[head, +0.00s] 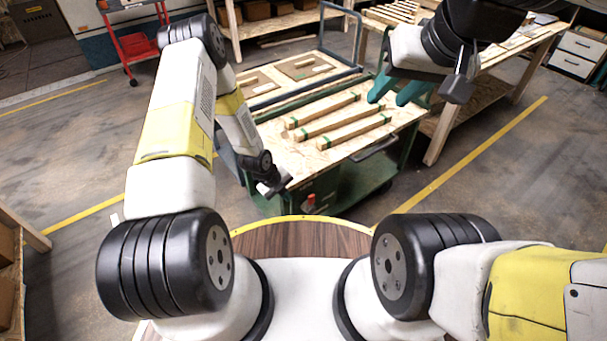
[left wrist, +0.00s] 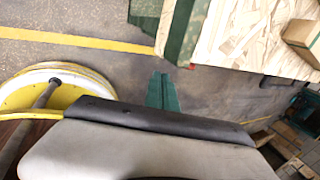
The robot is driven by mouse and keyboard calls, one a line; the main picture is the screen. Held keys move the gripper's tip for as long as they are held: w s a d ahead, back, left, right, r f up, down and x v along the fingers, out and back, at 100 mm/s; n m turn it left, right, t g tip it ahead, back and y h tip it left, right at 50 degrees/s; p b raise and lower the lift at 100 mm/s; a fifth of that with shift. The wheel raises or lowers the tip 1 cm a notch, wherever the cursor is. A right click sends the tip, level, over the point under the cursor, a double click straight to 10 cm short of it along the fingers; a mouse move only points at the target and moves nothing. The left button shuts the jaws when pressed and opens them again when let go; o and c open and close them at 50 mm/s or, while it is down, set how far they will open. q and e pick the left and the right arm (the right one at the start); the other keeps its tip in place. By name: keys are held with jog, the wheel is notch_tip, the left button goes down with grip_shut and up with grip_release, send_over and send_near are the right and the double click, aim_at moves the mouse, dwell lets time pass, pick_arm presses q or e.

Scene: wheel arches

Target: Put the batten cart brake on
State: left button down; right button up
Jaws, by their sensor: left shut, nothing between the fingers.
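The batten cart (head: 340,155) stands in front of me, with a pale board top and a dark green frame. Several wooden battens (head: 335,125) with green bands lie on it. A small red part (head: 310,202) shows low on its near side; I cannot tell whether it is the brake. My left gripper (left wrist: 163,92) shows its teal fingers together and empty, above the floor beside the cart's green frame (left wrist: 183,35); in the head view its fingers are hidden. My right gripper (head: 396,92) is open and empty, with its teal fingers apart above the cart's right part.
A wooden workbench (head: 500,75) stands behind to the right. A red trolley (head: 137,45) and wooden shelving (head: 265,25) are at the back. Yellow lines (head: 480,150) mark the floor. Floor left of the cart is open.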

aim_at(309, 203)
pick_arm(q)
jog(key=shift+w+d+f, duration=0.75)
jog(key=shift+d+f, duration=0.3)
jog(key=shift+f, duration=0.5)
jog(key=shift+w+d+f, duration=0.75)
jog(key=shift+d+f, duration=0.25)
jog(key=shift+f, duration=0.5)
jog(key=shift+w+d+f, duration=0.75)
jog(key=shift+d+f, duration=0.3)
jog(key=shift+f, duration=0.5)
